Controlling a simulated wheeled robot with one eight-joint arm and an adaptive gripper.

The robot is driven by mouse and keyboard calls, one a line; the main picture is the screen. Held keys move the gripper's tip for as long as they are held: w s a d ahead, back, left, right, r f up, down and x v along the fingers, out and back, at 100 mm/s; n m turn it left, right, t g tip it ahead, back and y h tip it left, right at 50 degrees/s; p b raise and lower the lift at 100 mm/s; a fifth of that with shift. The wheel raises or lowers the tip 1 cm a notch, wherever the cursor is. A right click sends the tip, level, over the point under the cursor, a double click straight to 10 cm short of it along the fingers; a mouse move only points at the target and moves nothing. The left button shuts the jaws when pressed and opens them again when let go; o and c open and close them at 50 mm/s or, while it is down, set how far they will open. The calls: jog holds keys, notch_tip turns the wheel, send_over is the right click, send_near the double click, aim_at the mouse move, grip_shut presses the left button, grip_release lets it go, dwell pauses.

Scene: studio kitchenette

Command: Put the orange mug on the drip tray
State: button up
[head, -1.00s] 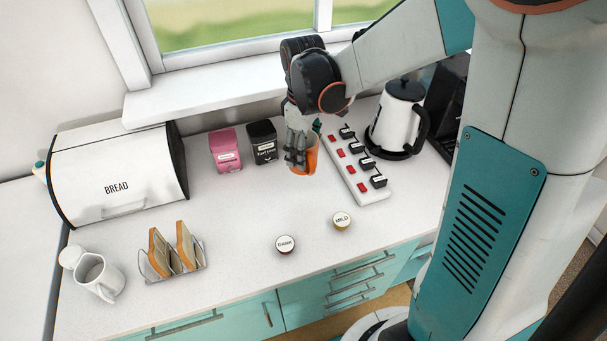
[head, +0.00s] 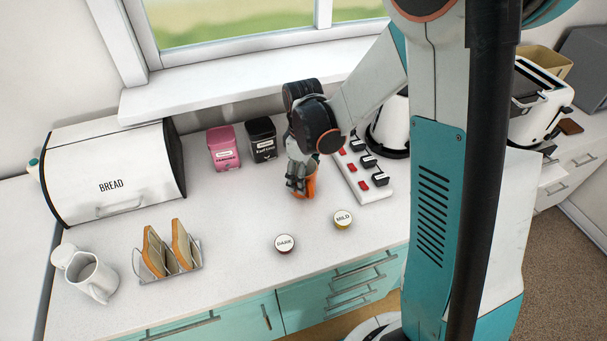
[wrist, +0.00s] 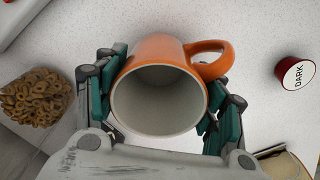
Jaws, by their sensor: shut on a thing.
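The orange mug (wrist: 157,50) fills the middle of the wrist view, its pale, empty inside facing the camera and its handle to the upper right. My gripper (wrist: 168,105) is shut on the mug, with teal-padded fingers on both sides of its body. In the head view my gripper (head: 299,186) points down over the counter, and the mug (head: 310,187) shows only partly behind the fingers. I cannot tell whether the mug's base touches the counter. I cannot make out a drip tray in any view.
A power strip with red switches (head: 352,172) lies right of the mug. The DARK pod (head: 285,243) and MILD pod (head: 343,219) sit in front. A toast rack (head: 168,262) is at left. A jar of rings (wrist: 36,97) shows in the wrist view.

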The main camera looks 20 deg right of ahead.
jog(key=shift+f, duration=0.2)
jog(key=o, duration=1.3)
jog(key=shift+r, duration=0.1)
